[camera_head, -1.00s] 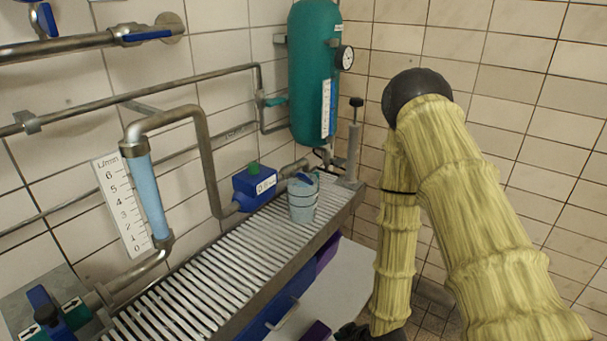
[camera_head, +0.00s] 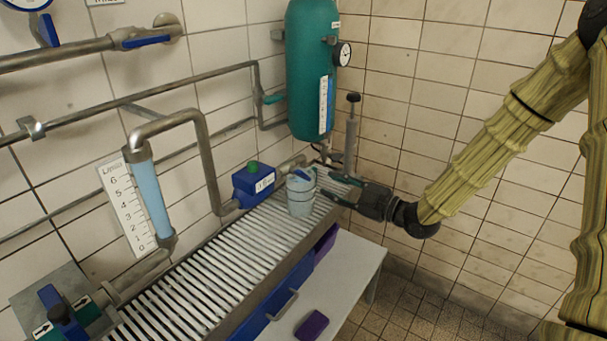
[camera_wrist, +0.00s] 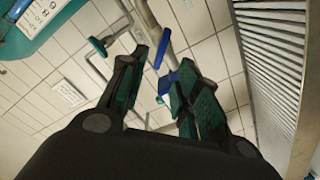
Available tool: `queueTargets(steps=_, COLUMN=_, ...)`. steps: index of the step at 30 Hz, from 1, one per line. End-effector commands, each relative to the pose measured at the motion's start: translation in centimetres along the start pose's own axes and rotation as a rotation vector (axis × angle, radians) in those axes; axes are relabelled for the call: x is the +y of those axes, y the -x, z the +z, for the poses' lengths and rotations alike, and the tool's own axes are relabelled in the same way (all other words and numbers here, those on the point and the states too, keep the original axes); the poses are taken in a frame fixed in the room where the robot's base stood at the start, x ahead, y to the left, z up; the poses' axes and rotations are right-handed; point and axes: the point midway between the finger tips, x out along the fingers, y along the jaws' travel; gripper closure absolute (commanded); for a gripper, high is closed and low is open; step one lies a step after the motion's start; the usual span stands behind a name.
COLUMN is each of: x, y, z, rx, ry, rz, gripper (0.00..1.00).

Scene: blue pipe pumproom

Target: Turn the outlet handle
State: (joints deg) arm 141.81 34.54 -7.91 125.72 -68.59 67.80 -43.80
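The outlet handle looks like the small blue lever (camera_head: 304,176) on the pipe end above the clear container (camera_head: 301,194), partly hidden in the head view. In the wrist view a blue lever (camera_wrist: 159,54) on a grey pipe shows between my fingers, with more blue parts just below it. My gripper (camera_head: 327,185) reaches in from the right, close beside the container and lever. Its fingers (camera_wrist: 160,62) are apart, with nothing clearly held between them. I cannot tell whether a finger touches the lever.
The slatted metal grate (camera_head: 215,290) runs under the container. A blue box with a green button (camera_head: 252,184) stands left of it. The green tank (camera_head: 313,70) and a grey upright rod (camera_head: 351,140) are behind my gripper. A white table (camera_head: 345,278) is below.

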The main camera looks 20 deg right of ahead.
Motion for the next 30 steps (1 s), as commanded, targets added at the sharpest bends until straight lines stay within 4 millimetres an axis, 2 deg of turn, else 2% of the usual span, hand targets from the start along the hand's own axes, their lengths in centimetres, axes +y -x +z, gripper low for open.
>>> queueTargets(steps=18, x=-0.1, y=-8.9, z=0.0, rx=-0.002, ry=-0.003, rz=-0.002, gripper=0.68)
queueTargets(steps=24, x=-0.1, y=-10.2, z=0.0, rx=-0.001, ry=-0.004, rz=-0.001, gripper=0.68)
queueTargets(steps=30, x=-0.1, y=-10.4, z=0.1, rx=-0.002, ry=-0.004, rz=-0.001, gripper=0.68)
